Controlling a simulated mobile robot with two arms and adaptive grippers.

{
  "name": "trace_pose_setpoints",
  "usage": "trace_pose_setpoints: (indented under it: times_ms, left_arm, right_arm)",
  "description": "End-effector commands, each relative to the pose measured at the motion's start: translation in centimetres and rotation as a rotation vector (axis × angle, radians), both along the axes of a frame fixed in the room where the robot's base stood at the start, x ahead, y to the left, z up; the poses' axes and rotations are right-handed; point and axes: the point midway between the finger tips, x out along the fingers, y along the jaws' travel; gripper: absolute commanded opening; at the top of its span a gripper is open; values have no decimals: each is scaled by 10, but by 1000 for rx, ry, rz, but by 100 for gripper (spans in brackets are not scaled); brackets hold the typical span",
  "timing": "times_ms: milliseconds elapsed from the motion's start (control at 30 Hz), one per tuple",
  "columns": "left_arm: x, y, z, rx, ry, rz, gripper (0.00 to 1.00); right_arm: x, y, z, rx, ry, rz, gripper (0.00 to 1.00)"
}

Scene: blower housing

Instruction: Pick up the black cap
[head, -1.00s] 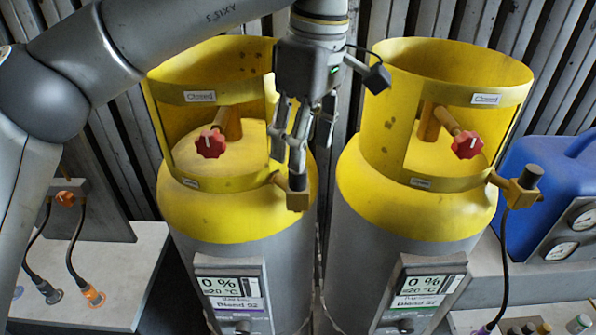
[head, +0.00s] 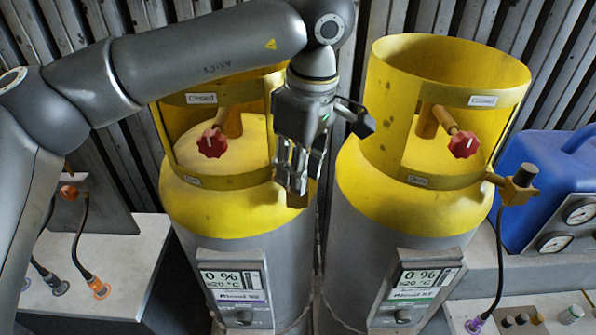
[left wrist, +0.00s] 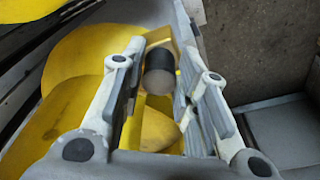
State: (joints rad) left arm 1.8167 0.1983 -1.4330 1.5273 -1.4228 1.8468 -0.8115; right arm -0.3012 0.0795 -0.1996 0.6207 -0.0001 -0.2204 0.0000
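The black cap (left wrist: 160,72) is a dark cylinder with a grey end face, on the yellow side fitting (head: 297,201) of the left tank (head: 225,200). My left gripper (head: 298,180) is over this fitting and hides the cap in the head view. In the left wrist view, the gripper (left wrist: 157,62) is open, with one finger on each side of the cap. The left finger is slightly apart from it; I cannot tell whether the right one touches. A similar dark cap (head: 526,174) tops the side fitting of the right tank (head: 400,210). My right gripper is not in view.
Both tanks have yellow collars and red valve knobs (head: 212,143). A blue unit with gauges (head: 545,185) stands at the right, above a pale bench with several small caps. Black hoses (head: 80,240) hang at the left. Ribbed wall panels close off the back.

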Motion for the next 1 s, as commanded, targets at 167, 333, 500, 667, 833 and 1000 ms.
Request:
trace_pose_setpoints:
  times_ms: [167, 333, 500, 667, 833, 1000]
  left_arm:
    - [0, 0, 0, 0, 0, 0, 8]
    - [0, 0, 0, 0, 0, 0, 8]
    - [1, 0, 4, 0, -2, 1, 8]
    - [1, -1, 19, -1, -4, 1, 8]
    - [-16, 3, 47, -2, -6, -3, 8]
    - [-46, 11, 87, -1, -8, 0, 8]
  right_arm:
    - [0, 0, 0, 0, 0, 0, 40]
    - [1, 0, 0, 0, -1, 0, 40]
    - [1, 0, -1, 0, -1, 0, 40]
    - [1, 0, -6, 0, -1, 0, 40]
    - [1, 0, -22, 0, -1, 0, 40]
    - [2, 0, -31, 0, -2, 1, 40]
